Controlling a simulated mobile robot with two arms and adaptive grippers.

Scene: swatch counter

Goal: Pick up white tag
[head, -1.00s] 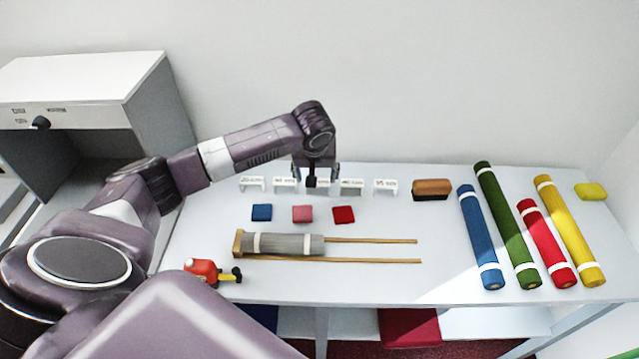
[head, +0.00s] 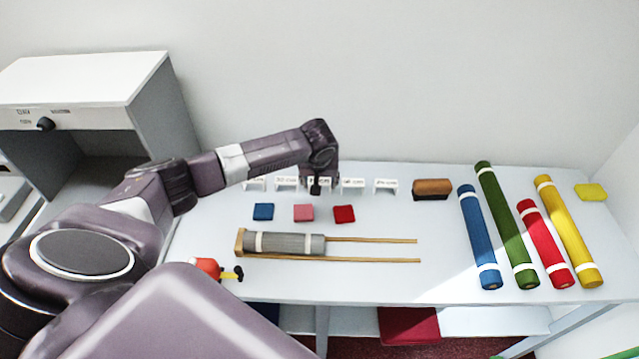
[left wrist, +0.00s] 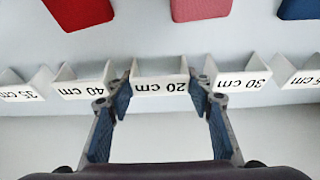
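Several white tags stand in a row near the back of the table. The middle one, the white tag marked "20 cm" (left wrist: 160,87), is upright between my left fingertips (left wrist: 160,90) in the left wrist view. The fingers are spread, one at each end of this tag, very close to its sides; I cannot tell whether they touch. In the head view my left gripper (head: 315,186) is low over the row and hides most of the middle tag. My right gripper is not in view.
Neighbouring tags "40 cm" (left wrist: 84,89) and "30 cm" (left wrist: 238,83) stand close on both sides. Blue (head: 263,212), pink (head: 303,213) and red (head: 344,214) swatches lie in front. A brown block (head: 431,189) and several fabric rolls are to the right.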

